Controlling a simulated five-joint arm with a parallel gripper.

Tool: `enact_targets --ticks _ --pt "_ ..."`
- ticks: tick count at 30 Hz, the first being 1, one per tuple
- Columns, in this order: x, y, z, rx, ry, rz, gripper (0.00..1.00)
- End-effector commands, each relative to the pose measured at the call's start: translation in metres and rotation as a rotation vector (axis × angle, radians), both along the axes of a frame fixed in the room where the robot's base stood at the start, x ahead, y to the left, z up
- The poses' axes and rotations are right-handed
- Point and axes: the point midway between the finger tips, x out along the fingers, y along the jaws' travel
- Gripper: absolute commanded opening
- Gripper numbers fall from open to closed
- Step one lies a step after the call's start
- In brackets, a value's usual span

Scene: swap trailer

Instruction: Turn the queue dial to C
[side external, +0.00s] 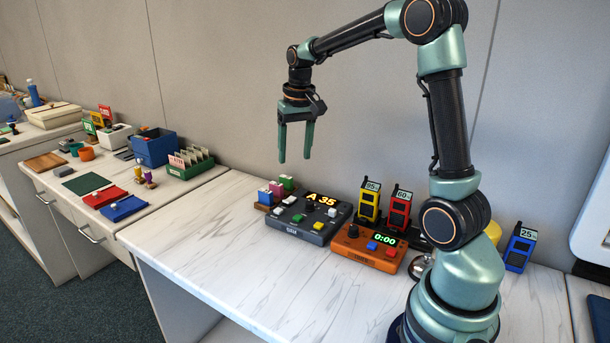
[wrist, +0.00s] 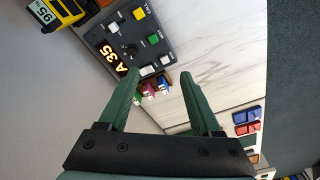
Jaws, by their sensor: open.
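The dark grey queue console (side external: 309,219) stands on the white marble counter, its lit display (side external: 321,200) reading A 35. It has several small coloured buttons and dark knobs; the dial and its pointer are too small to read with certainty. In the wrist view the console (wrist: 118,30) lies upside down and tilted at the upper middle, beyond the left finger. My gripper (side external: 295,160) is open and empty, hanging fingers-down in the air above and behind the console's left part. It also shows open in the wrist view (wrist: 160,77), touching nothing.
An orange timer box (side external: 369,248) reading 0:00 stands right of the console. Yellow (side external: 370,201) and red (side external: 397,210) handsets stand behind it. Small coloured blocks (side external: 275,190) stand at the console's left. The front left counter is clear. A separate cluttered desk lies further left.

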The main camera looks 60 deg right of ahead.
Motion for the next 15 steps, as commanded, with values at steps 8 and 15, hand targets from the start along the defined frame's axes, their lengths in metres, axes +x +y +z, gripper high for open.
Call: enact_targets --ticks 8,15 --pt "0.009 -0.069 -0.049 0.053 0.096 -0.169 0.65" --pt "0.009 -0.084 -0.066 0.066 0.116 -0.21 0.65"
